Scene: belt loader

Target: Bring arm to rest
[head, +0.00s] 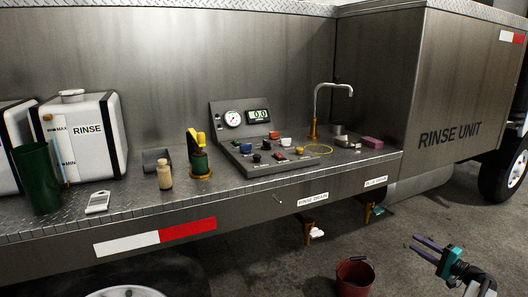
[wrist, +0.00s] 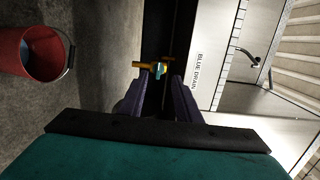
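My gripper (head: 419,243) is at the lower right of the head view, over the concrete floor, in front of the truck and right of the red bucket. Its two purple fingers are apart with nothing seen between them. In the wrist view my gripper (wrist: 160,82) also shows spread fingers. Beyond the fingertips there is a brass drain valve (wrist: 144,65) with a teal handle; the fingers look apart from it. The same valve (head: 367,212) hangs under the deck edge in the head view.
A red bucket (head: 354,278) stands on the floor; it also shows in the wrist view (wrist: 35,48). A second brass valve (head: 308,229) has a white handle. The steel deck (head: 240,186) carries a control panel, tap, bottles and tanks. A wheel (head: 512,168) is at right.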

